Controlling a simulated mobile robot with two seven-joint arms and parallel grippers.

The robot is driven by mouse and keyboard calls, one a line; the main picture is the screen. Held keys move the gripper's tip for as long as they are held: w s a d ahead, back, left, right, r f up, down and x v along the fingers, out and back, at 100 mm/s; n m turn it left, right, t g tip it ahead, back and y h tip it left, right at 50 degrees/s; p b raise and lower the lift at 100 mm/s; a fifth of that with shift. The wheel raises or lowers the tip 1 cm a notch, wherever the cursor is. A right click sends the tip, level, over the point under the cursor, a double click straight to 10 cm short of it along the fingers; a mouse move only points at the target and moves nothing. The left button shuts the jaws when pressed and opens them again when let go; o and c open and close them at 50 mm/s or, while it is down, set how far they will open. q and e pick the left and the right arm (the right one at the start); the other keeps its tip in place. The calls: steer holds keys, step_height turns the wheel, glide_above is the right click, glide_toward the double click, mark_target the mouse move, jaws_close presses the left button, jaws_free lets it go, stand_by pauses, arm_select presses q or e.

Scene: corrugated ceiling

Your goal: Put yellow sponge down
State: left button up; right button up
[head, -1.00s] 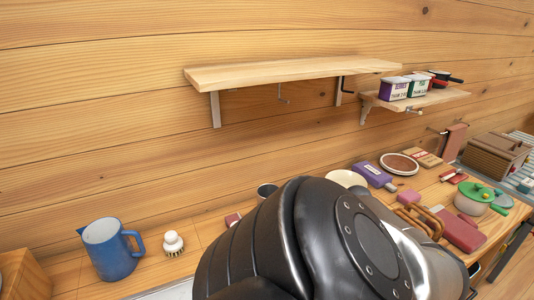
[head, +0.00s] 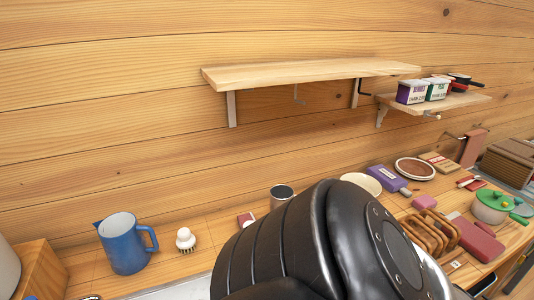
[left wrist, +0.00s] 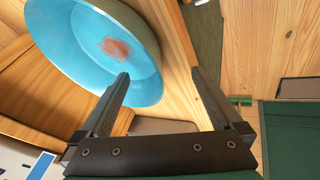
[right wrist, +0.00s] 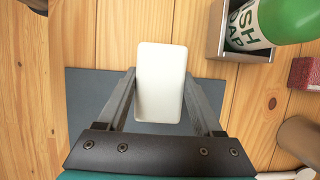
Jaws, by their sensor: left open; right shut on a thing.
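My right gripper (right wrist: 160,78) is shut on a pale, off-white rectangular block (right wrist: 160,70), apparently the sponge, though it does not look clearly yellow. The block is between the fingertips, over a dark grey mat (right wrist: 88,92) on a wooden surface. Whether it touches the mat I cannot tell. My left gripper (left wrist: 160,75) is open and empty, close to a round light-blue basin (left wrist: 75,45) with a reddish-brown patch inside. Neither gripper shows in the head view, where my dark arm covers the lower middle.
A green soap bottle (right wrist: 288,20) lies in an open box (right wrist: 214,38), with a red block (right wrist: 304,73) nearby. In the head view, a blue jug (head: 126,245), a brush (head: 186,241), a metal cup (head: 281,195) and several kitchen items line the counter under a wooden shelf (head: 310,72).

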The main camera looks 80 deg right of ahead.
steer(key=w+a, duration=0.1)
steer(key=w, duration=0.1)
steer(key=w+a, duration=0.4)
steer(key=shift+w, duration=0.35)
steer(key=shift+f, duration=1.75)
steer(key=o, duration=1.2)
steer(key=shift+f, duration=0.15)
steer(key=v, duration=1.2)
steer(key=shift+w+r, duration=0.1)
steer(key=shift+r, duration=0.15)
steer(key=shift+o, duration=0.2)
